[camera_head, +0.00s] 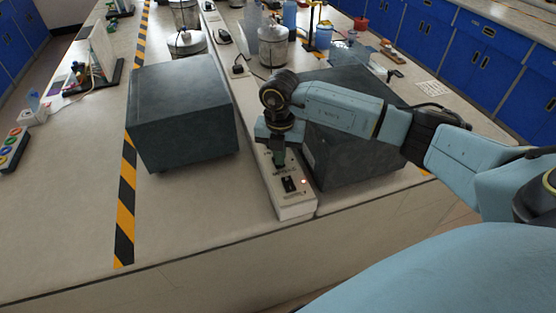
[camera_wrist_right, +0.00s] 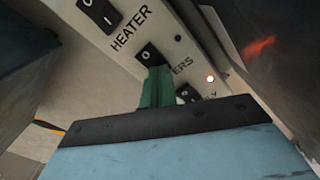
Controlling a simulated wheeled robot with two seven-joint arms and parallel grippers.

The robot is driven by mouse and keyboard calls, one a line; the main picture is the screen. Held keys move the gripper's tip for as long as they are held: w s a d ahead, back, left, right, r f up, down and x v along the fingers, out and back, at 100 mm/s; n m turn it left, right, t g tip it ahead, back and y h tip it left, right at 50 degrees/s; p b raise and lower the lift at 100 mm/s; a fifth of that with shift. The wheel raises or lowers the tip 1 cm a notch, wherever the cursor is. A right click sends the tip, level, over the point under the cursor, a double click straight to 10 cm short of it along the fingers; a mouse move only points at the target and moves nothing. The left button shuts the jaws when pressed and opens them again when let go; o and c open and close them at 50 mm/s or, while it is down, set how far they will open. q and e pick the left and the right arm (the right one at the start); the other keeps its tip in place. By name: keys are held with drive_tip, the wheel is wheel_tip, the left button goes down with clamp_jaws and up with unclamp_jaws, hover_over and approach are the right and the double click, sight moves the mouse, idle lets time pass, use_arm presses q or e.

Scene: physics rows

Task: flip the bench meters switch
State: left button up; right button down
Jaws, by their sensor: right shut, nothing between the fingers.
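A long white switch panel (camera_head: 297,207) lies on the bench, with a black rocker switch (camera_head: 289,184) near its front end. In the right wrist view, one black switch (camera_wrist_right: 150,54) is next to a partly hidden label (camera_wrist_right: 183,65) ending in "ERS". Another switch (camera_wrist_right: 104,14) is by the label "HEATER". I cannot tell for sure which label belongs to which switch. My right gripper (camera_head: 280,159) is shut and empty, pointing down over the panel. Its green fingertips (camera_wrist_right: 158,76) appear at the lower edge of the "ERS" switch; contact is unclear. My left gripper is out of view.
A dark grey box (camera_head: 183,115) stands left of the panel and another dark box (camera_head: 350,160) right against it, leaving a narrow gap. A small red light (camera_head: 303,181) glows on the panel. Metal pots (camera_head: 273,47) and bottles stand farther back.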

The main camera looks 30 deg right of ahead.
drive_tip(key=shift+f, duration=0.2)
drive_tip(key=shift+r, duration=0.15)
wheel_tip(320, 180, up, 7)
drive_tip(key=p, duration=0.5)
drive_tip(key=shift+p, duration=0.4)
